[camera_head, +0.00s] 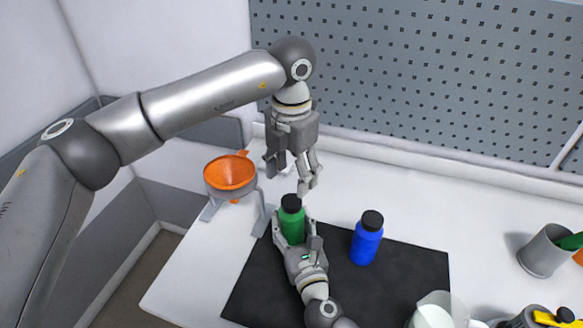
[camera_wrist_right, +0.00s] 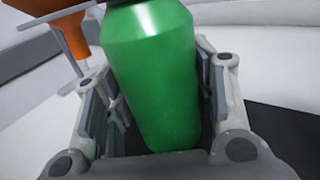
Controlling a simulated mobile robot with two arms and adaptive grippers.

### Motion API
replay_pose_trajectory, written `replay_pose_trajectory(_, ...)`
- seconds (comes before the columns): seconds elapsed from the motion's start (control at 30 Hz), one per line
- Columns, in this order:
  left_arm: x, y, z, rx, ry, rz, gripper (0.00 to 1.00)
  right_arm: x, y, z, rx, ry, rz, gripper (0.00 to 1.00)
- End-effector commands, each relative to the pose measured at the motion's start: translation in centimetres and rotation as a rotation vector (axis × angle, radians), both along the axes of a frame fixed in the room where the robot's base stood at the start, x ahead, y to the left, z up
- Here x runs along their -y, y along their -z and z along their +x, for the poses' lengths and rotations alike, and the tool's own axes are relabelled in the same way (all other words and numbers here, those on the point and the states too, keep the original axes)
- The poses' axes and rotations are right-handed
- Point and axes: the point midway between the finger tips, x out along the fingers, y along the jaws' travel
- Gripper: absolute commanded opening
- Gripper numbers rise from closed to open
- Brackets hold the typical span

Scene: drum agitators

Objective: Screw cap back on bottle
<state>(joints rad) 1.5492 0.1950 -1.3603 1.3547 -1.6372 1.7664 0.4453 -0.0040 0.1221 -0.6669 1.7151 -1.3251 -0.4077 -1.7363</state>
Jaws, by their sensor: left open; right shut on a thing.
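A green bottle (camera_head: 292,228) stands upright on the black mat (camera_head: 420,268), with a black cap (camera_head: 291,203) at its top. Whether the cap is fully seated cannot be told. My right gripper (camera_head: 293,238) is shut on the green bottle's body from the near side; the bottle also fills the middle of the right wrist view (camera_wrist_right: 155,75), between the two fingers. My left gripper (camera_head: 290,180) is open and empty, pointing down above the cap and apart from it. A blue bottle (camera_head: 366,243) with a black cap (camera_head: 372,220) stands upright to the right.
An orange funnel (camera_head: 231,173) sits in a grey stand (camera_head: 258,205) left of the green bottle. A grey cup (camera_head: 542,255) and a white pitcher (camera_head: 436,312) stand at the right. A pegboard wall (camera_head: 430,80) is behind. The white table (camera_head: 440,215) behind the blue bottle is clear.

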Motion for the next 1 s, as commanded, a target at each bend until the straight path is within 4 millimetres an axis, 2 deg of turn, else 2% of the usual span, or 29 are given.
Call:
replay_pose_trajectory(0.2, 0.0, 3.5, -0.1, -0.004, 0.001, 0.000, 0.60, 0.0, 0.0, 0.0, 0.000, 0.000, 0.000, 0.00)
replay_pose_trajectory(0.43, 0.0, 6.3, -0.1, -0.002, 0.001, 0.001, 0.60, 0.0, 0.0, 0.0, 0.000, 0.000, 0.000, 0.00)
replay_pose_trajectory(0.6, 0.0, 7.1, 0.0, -0.001, 0.001, -0.001, 0.60, 0.0, 0.0, 0.0, 0.000, 0.000, 0.000, 0.00)
replay_pose_trajectory(0.83, 0.0, 7.1, 0.0, -0.001, 0.001, -0.001, 0.60, 0.0, 0.0, 0.0, 0.000, 0.000, 0.000, 0.00)
replay_pose_trajectory(0.87, 0.0, 7.1, 0.0, -0.001, 0.001, -0.001, 0.59, 0.0, 0.0, 0.0, 0.000, 0.000, 0.000, 0.00)
replay_pose_trajectory(1.0, 0.0, 7.1, 0.0, 0.000, 0.001, 0.000, 0.41, 0.0, 0.0, 0.0, 0.000, 0.000, 0.000, 0.00)
